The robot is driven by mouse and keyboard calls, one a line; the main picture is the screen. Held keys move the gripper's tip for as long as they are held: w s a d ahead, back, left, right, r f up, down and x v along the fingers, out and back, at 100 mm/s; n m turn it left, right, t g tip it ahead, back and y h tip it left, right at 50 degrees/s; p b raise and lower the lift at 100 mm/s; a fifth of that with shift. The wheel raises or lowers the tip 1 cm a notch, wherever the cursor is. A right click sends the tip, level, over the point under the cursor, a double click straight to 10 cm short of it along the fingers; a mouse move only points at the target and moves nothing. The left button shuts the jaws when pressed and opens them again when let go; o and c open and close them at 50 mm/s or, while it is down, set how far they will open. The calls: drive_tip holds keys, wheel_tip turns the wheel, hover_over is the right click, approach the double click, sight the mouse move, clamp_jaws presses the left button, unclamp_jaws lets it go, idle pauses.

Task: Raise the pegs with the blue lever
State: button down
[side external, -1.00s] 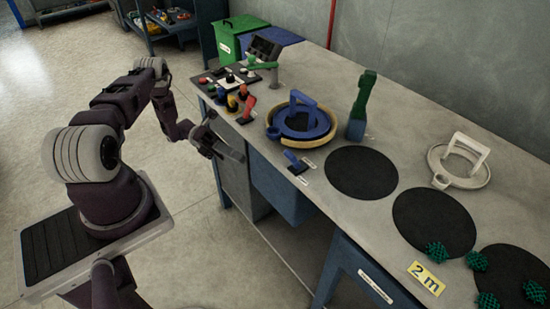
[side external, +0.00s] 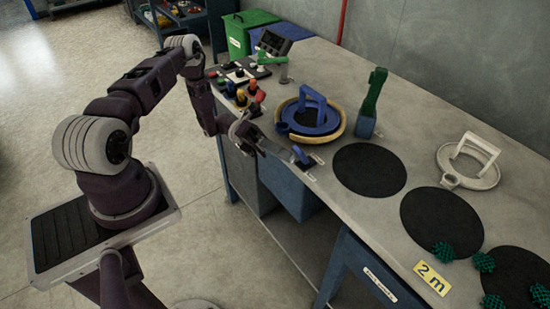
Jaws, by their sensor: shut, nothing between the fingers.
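The blue lever (side external: 301,155) stands on a small base at the table's front edge, in front of the blue ring fixture. A small white label lies beside it. My gripper (side external: 291,156) is shut and empty, with its fingertips right at the left side of the lever. I cannot tell whether the fingers touch it. I cannot pick out the pegs with certainty in this view.
The blue ring with an upright handle (side external: 312,108) sits in a tan rim behind the lever. A green-handled blue block (side external: 369,110), black discs (side external: 369,170) and a white ring (side external: 468,165) stand to the right. Red and yellow knobs (side external: 250,90) stand left.

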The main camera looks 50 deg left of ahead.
drive_tip(key=shift+w+r+n, duration=0.25)
drive_tip(key=shift+r+n, duration=0.05)
drive_tip(key=shift+n, duration=0.3)
drive_tip(key=n, duration=0.1)
drive_tip(key=w+r+n+y, duration=0.1)
drive_tip(key=shift+w+n, duration=0.15)
drive_tip(key=shift+n, duration=0.15)
drive_tip(key=w+n, duration=0.2)
drive_tip(key=n, duration=0.1)
drive_tip(key=w+r+n+y, duration=0.1)
drive_tip(key=n, duration=0.2)
drive_tip(key=shift+w+r, duration=0.1)
drive_tip(key=shift+w, duration=0.3)
drive_tip(key=shift+w+n+g+y, duration=0.25)
drive_tip(key=shift+n, duration=0.45)
drive_tip(key=shift+w+n+g+y, duration=0.25)
drive_tip(key=shift+n, duration=0.45)
